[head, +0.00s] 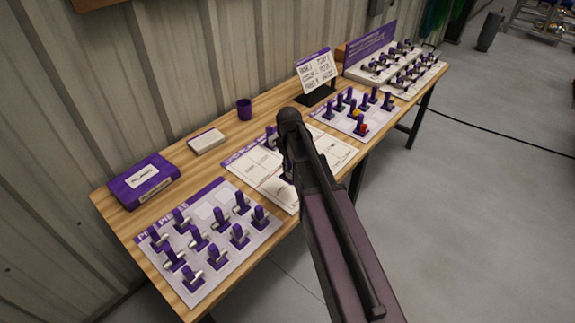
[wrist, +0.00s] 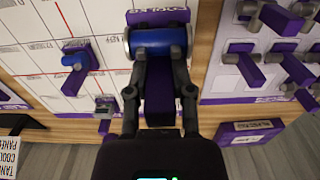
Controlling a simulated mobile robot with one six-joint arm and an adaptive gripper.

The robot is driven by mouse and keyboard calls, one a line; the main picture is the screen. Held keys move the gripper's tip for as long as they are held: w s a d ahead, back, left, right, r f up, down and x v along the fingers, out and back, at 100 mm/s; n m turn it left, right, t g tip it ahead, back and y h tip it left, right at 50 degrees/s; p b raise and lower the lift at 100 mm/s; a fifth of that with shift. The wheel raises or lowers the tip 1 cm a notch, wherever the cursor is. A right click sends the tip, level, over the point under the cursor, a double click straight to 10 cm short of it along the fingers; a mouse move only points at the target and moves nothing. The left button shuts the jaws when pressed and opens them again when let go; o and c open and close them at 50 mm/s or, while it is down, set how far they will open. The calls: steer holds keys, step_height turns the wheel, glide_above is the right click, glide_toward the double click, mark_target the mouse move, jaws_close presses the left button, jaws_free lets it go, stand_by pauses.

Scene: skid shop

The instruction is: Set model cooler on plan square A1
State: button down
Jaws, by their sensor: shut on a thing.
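My gripper (wrist: 160,76) is shut on a model with a blue cylinder, pale ends and a purple handle (wrist: 159,42). I cannot tell from its looks alone whether it is the cooler. The held model is over or near the edge of the white plan sheet (wrist: 25,65), which has printed squares and a red line. The plan sheet also shows in the head view (head: 335,150), partly behind my arm. On the plan stand a smaller blue model (wrist: 76,60) and a small grey model (wrist: 105,104). I cannot read which square is A1.
A board with several purple-handled models (head: 228,268) lies on the near end of the wooden bench. Another model board (head: 345,122) lies beyond the plan. A purple box (head: 143,182), a white block (head: 206,141), a purple cup (head: 244,109) and a card stand (head: 317,72) line the wall side.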

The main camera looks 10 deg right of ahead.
mark_target(289, 176)
steer(key=shift+f, duration=0.1)
steer(key=shift+f+b, duration=2.65)
steer(key=shift+b, duration=0.05)
steer(key=shift+f+b, duration=1.8)
steer(key=shift+f+b, duration=0.7)
steer(key=shift+c, duration=2)
jaws_free()
steer(key=shift+r+p, duration=0.7)
steer(key=shift+r, duration=0.05)
steer(key=shift+r+p, duration=3.4)
